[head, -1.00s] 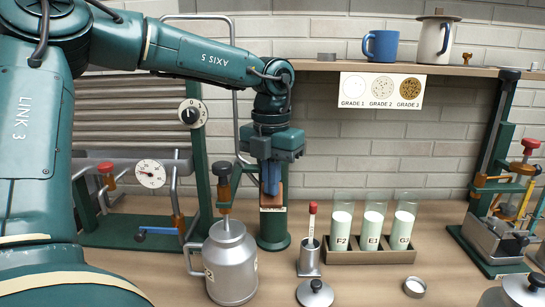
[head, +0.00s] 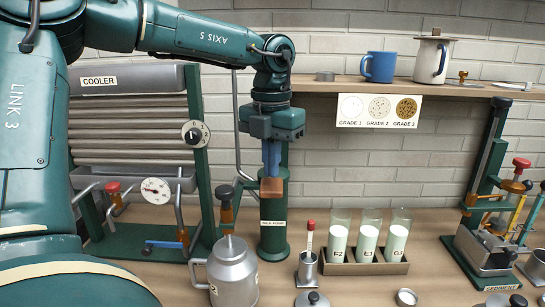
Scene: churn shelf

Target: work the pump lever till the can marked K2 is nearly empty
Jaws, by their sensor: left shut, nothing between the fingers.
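The green milk pump (head: 273,238) stands upright on the bench, left of centre. My left gripper (head: 271,176) is above it, pointing down, shut and empty. A brown block (head: 271,188) shows just at the fingertips; I cannot tell whether it belongs to the lever or whether they touch. The pump lever is not clearly seen, partly hidden by my gripper. A grey metal can (head: 232,272) with a side handle stands left of the pump. Its label is not readable, so I cannot tell whether it is K2, and its contents are hidden. My right gripper is out of view.
The cooler (head: 135,131) with its dial and gauge stands left. Several filled tubes in a rack (head: 372,268) and a small metal cup (head: 308,268) stand right of the pump. A sediment device (head: 490,255) stands far right. A shelf (head: 335,87) runs above.

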